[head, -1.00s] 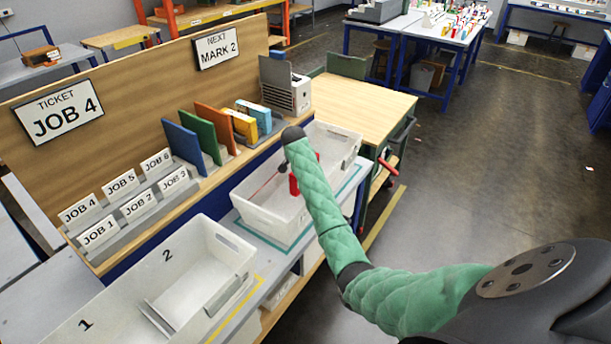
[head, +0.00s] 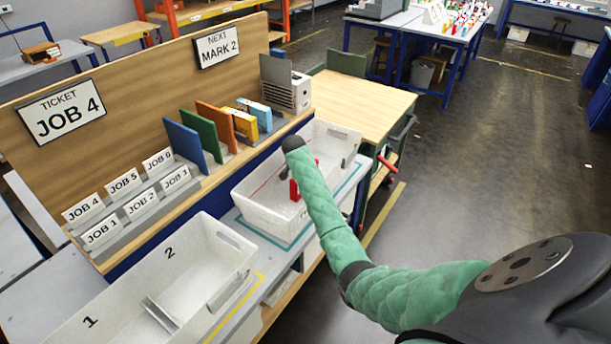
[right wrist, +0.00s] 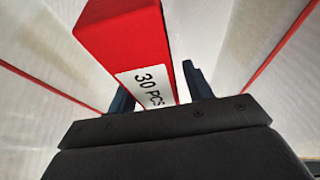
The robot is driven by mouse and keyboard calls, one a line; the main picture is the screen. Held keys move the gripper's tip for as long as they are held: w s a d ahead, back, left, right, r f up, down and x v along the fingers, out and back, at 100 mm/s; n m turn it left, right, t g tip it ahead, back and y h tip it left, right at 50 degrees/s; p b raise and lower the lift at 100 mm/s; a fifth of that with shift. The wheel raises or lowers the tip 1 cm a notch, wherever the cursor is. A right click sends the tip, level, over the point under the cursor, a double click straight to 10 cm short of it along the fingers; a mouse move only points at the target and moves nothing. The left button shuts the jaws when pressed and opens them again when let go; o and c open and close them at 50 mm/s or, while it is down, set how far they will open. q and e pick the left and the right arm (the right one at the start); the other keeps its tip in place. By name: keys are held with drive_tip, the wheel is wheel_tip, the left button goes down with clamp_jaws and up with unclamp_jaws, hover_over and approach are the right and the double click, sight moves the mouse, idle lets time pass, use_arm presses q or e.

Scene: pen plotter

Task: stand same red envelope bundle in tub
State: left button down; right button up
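The red envelope bundle (head: 294,190) shows on both sides of my right forearm, within the far white tub (head: 262,218). In the right wrist view, the bundle (right wrist: 125,35) has a "30 PCS" label and sits between the dark fingers of my right gripper (right wrist: 160,85). The fingers appear shut on it; a slim light strip shows beside the right finger. Pale tub walls with red lines stand on both sides. My forearm hides part of the bundle in the head view, and I cannot tell whether its lower end touches the tub floor. My left gripper is not in view.
A nearer white tub (head: 215,262) marked 1 and 2 has a low divider. Job card racks (head: 140,205) and blue, green and orange boards (head: 200,130) stand behind the tubs. A wooden table (head: 365,100) lies beyond.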

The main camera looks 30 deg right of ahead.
drive_tip(key=shift+r, duration=0.1)
drive_tip(key=shift+a+r, duration=0.1)
drive_tip(key=shift+r, duration=0.1)
drive_tip(key=b+v, duration=0.2)
drive_tip(key=v, duration=0.3)
drive_tip(key=shift+a+r, duration=0.15)
drive_tip(key=shift+r, duration=0.15)
drive_tip(key=b+v, duration=0.1)
drive_tip(key=v, duration=0.4)
drive_tip(key=shift+s+b, duration=0.1)
drive_tip(key=shift+b, duration=0.25)
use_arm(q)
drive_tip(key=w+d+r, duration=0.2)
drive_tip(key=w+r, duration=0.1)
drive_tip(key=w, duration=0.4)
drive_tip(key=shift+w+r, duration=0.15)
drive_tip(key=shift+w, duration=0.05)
use_arm(e)
drive_tip(key=shift+s+a+r, duration=0.15)
drive_tip(key=shift+r, duration=0.3)
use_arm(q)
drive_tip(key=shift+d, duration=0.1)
